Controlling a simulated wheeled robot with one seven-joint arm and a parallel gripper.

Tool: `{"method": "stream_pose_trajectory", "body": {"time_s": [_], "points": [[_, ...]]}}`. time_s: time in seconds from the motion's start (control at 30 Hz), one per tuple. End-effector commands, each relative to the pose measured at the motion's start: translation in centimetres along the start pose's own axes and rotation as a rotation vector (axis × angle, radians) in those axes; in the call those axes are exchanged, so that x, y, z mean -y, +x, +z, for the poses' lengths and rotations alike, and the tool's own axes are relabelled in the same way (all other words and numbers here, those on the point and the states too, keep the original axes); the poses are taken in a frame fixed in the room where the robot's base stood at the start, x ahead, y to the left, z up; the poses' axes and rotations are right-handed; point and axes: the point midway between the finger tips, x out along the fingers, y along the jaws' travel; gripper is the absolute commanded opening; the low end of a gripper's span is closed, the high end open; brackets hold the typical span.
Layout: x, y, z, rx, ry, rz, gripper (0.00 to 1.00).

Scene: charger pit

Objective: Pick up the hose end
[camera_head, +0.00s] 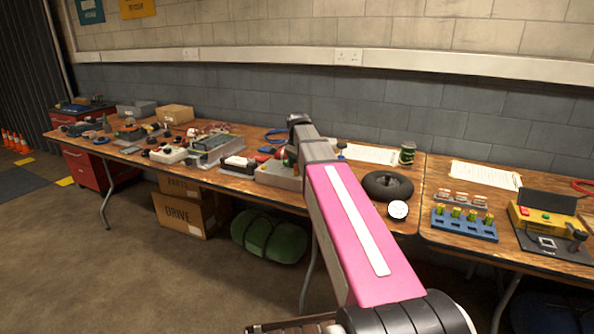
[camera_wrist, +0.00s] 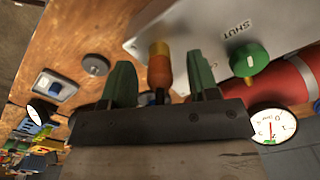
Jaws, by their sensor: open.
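In the wrist view, my gripper (camera_wrist: 160,78) is open, with its two green fingers spread apart. An upright fitting with an orange top and a brown body (camera_wrist: 160,66) shows between the fingers, beyond the tips. It may be the hose end, but I cannot tell for sure. No hose can be made out on it, and its lower part is hidden by the gripper. A pale box marked SHUT (camera_wrist: 215,35) with a green knob (camera_wrist: 249,59) is beside it. In the head view, my arm covers the gripper and most of this spot.
A red cylinder (camera_wrist: 285,82) and a round gauge (camera_wrist: 273,126) are close to the right finger. On the bench (camera_head: 345,190) are a black tyre (camera_head: 377,184), a green can (camera_head: 407,153) and a blue tray (camera_head: 460,226). The wall runs behind. Open floor is at left.

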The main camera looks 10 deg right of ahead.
Motion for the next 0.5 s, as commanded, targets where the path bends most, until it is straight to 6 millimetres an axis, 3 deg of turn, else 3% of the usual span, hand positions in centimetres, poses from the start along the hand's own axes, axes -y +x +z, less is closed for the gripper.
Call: {"method": "stream_pose_trajectory", "body": {"time_s": [0.13, 0.37, 0.5], "points": [[-0.03, 1.55, -0.02, 0.0, 0.0, 0.001, 0.55], [0.01, 1.67, -0.04, 0.0, 0.0, 0.0, 0.55], [0.0, 1.66, -0.04, 0.0, 0.0, 0.0, 0.12]]}}
